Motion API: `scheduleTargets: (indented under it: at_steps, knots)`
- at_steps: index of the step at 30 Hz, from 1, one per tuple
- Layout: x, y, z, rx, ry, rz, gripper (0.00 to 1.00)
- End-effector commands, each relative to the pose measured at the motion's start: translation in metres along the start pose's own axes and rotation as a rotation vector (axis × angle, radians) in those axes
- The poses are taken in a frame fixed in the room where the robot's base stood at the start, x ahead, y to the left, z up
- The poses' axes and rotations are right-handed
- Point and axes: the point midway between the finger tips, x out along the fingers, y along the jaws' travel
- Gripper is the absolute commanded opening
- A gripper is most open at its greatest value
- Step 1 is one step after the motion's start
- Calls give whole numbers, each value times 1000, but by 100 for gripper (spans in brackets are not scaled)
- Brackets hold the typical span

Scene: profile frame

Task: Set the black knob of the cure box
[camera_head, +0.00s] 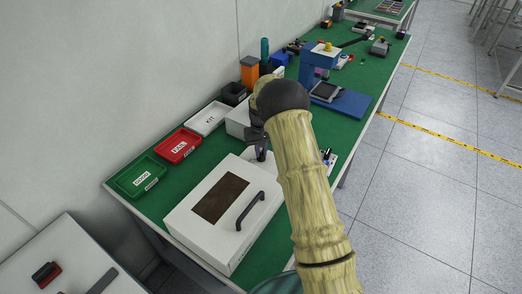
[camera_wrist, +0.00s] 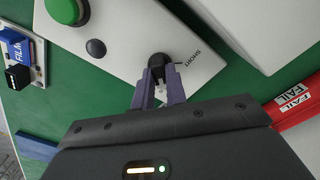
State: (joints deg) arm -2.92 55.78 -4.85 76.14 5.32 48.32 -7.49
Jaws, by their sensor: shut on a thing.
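In the wrist view, the black knob (camera_wrist: 160,62) sits on a white panel (camera_wrist: 130,35) with "SHORT" printed beside it. My gripper (camera_wrist: 161,78) has its two fingers shut on the knob, one on each side. In the head view, my gripper (camera_head: 260,150) is beyond the near white box with a dark window (camera_head: 222,197) and a black handle (camera_head: 250,210). My arm hides the knob there.
Green GOOD (camera_head: 138,178), red FAIL (camera_head: 179,147) and white KIT (camera_head: 208,118) trays line the wall side of the green table. A blue stand (camera_head: 340,100) is farther back. In the wrist view, a blue FILM item (camera_wrist: 15,45) lies left of the panel.

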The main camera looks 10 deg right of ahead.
Motion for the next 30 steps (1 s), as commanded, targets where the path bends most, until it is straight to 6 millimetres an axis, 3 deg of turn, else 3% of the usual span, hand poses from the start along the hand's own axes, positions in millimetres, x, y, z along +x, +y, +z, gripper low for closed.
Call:
scheduleTargets:
  at_steps: [2, 3, 6, 14, 19, 30]
  knots:
    - [-1, 0, -1, 2, 4, -1, 0]
    - [-1, 0, -1, 2, 4, -1, 21]
    - [-1, 0, -1, 1, 3, -1, 35]
    - [-1, 0, 0, 0, 1, -1, 35]
    - [-11, 0, -1, 0, 3, -1, 35]
    - [-77, 0, -2, 0, 6, -1, 35]
